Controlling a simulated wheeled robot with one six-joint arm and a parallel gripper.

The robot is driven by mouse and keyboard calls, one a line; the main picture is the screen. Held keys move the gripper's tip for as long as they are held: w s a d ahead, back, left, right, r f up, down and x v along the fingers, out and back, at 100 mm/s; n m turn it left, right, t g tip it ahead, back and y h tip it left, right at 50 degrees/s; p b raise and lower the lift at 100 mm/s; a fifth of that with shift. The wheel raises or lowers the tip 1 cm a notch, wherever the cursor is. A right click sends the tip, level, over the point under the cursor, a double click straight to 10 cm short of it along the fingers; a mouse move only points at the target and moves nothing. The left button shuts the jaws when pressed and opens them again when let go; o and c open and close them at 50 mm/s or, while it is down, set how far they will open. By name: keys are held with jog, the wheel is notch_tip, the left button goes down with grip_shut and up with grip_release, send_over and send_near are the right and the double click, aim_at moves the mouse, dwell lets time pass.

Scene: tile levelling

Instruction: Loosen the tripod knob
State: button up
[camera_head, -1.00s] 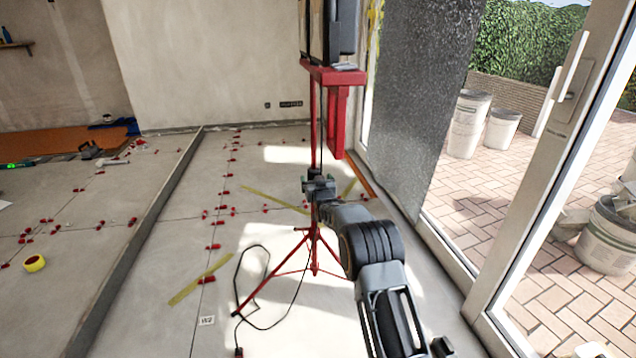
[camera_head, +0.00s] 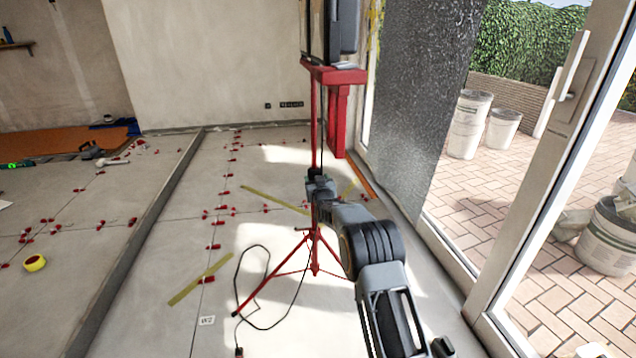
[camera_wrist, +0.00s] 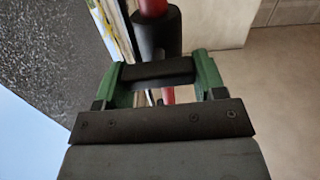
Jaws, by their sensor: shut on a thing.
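The red tripod (camera_head: 315,262) stands on the tiled floor with its legs spread and a thin pole rising to a red bracket. My gripper (camera_head: 316,187) is at the pole, above the legs. In the wrist view, the green fingers of my gripper (camera_wrist: 161,74) are shut on the dark tripod knob (camera_wrist: 157,73), which spans between them. Just beyond it is a black collar (camera_wrist: 157,36) around the red pole. In the head view the knob is hidden by my gripper.
A black cable (camera_head: 262,310) loops on the floor left of the tripod. A grey sheet (camera_head: 420,110) and a glass door frame (camera_head: 545,180) stand on the right. Red levelling clips (camera_head: 214,247) dot the tile joints.

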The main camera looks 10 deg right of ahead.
jog(key=n+b, duration=0.2)
jog(key=n, duration=0.1)
jog(key=shift+a+f+n, duration=0.1)
jog(key=shift+n, duration=0.3)
jog(key=n+b, duration=0.1)
jog(key=n, duration=0.3)
jog(key=shift+a+n, duration=0.15)
jog(key=shift+n, duration=0.15)
jog(key=n+b, duration=0.1)
jog(key=n, duration=0.3)
jog(key=shift+a+f, duration=0.1)
jog(key=shift+f, duration=0.05)
jog(key=shift+f+n+b, duration=0.1)
jog(key=shift+n+b, duration=0.25)
jog(key=shift+n, duration=1.95)
jog(key=o, duration=0.9)
